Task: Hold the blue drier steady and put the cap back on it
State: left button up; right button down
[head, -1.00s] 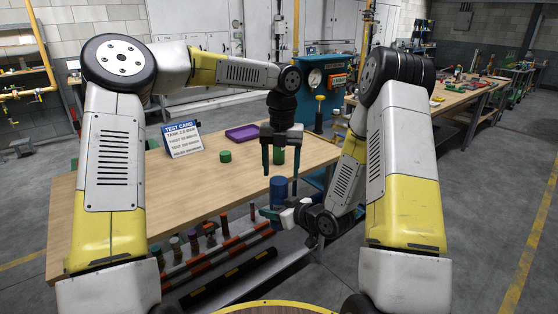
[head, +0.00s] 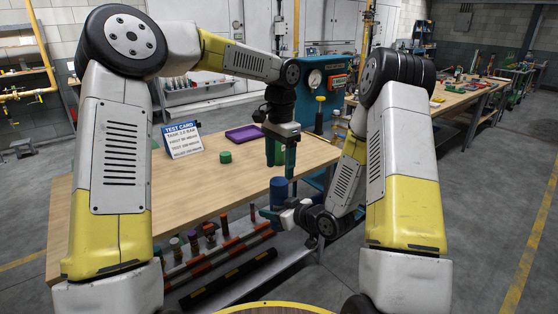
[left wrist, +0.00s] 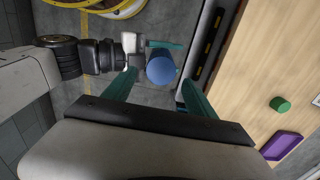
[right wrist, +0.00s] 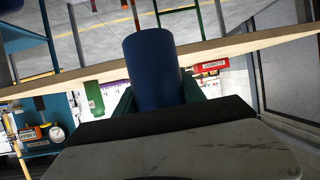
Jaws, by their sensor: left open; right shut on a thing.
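The blue drier (head: 278,190) is a dark blue cylinder, upright beside the bench's front right corner. My right gripper (head: 272,213) is shut on its lower part; the drier also rises from the fingers in the right wrist view (right wrist: 153,65). My left gripper (head: 281,168) is open and empty, pointing down above the drier. In the left wrist view the drier's plain blue top (left wrist: 161,68) shows between and beyond the fingers, apart from them. A short green round piece, seemingly the cap (head: 225,157), lies on the bench; it also shows in the left wrist view (left wrist: 280,104).
The wooden bench (head: 130,215) carries a purple tray (head: 243,134) and a test card (head: 183,139). A low rack (head: 200,255) with several small cylinders stands along the bench front.

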aim_at(279, 181)
pick_arm(q)
jog(key=n, duration=0.4)
jog(key=shift+r, duration=0.3)
jog(key=n, duration=0.5)
jog(key=shift+a+r, duration=0.1)
jog(key=shift+r, duration=0.15)
jog(key=shift+f, duration=0.1)
jog(key=shift+f, duration=3.95)
jog(key=shift+c, duration=0.4)
grip_shut()
jog(key=m, duration=0.4)
jog(key=shift+m, duration=0.3)
jog(key=m, duration=0.3)
jog(key=shift+m, duration=0.3)
jog(key=shift+o, duration=1.2)
grip_release()
